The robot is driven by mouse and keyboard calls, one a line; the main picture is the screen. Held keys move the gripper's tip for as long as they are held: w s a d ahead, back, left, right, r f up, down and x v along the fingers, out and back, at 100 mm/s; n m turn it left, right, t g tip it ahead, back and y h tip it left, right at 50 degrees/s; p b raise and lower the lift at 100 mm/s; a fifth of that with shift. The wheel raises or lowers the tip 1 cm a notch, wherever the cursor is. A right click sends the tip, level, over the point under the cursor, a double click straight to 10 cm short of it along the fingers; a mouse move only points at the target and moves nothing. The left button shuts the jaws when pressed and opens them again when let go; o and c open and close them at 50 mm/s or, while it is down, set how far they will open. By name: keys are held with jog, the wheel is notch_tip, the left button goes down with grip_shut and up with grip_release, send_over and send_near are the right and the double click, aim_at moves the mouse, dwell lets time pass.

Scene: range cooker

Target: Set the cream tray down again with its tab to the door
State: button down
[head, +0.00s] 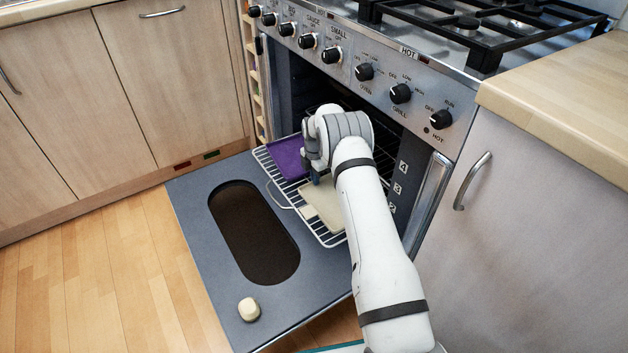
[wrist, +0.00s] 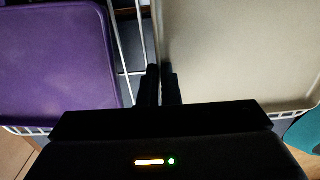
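The cream tray (head: 324,206) lies flat at the right of the pulled-out wire rack, partly under my arm. In the wrist view the cream tray (wrist: 235,50) fills the right side. My gripper (head: 314,178) is over its left edge. In the wrist view my gripper (wrist: 162,85) has its fingers close together, one each side of that edge, shut on the rim. I cannot tell whether the tray is resting on the rack or just above it. The oven door (head: 205,200) is folded down in front.
A purple tray (head: 288,157) lies on the rack's left, also in the wrist view (wrist: 55,60), with a narrow gap to the cream tray. A teal edge (wrist: 304,131) shows at lower right.

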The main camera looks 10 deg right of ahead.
jog(key=shift+r, duration=0.15)
jog(key=shift+f, duration=0.25)
jog(key=c, duration=1.6)
grip_release()
jog(key=shift+r, duration=0.1)
jog(key=shift+c, duration=0.2)
notch_tip(320, 180, up, 12)
jog(key=p, duration=0.4)
jog(key=shift+r+p, duration=0.15)
jog(key=shift+p, duration=0.15)
jog(key=shift+w, duration=0.1)
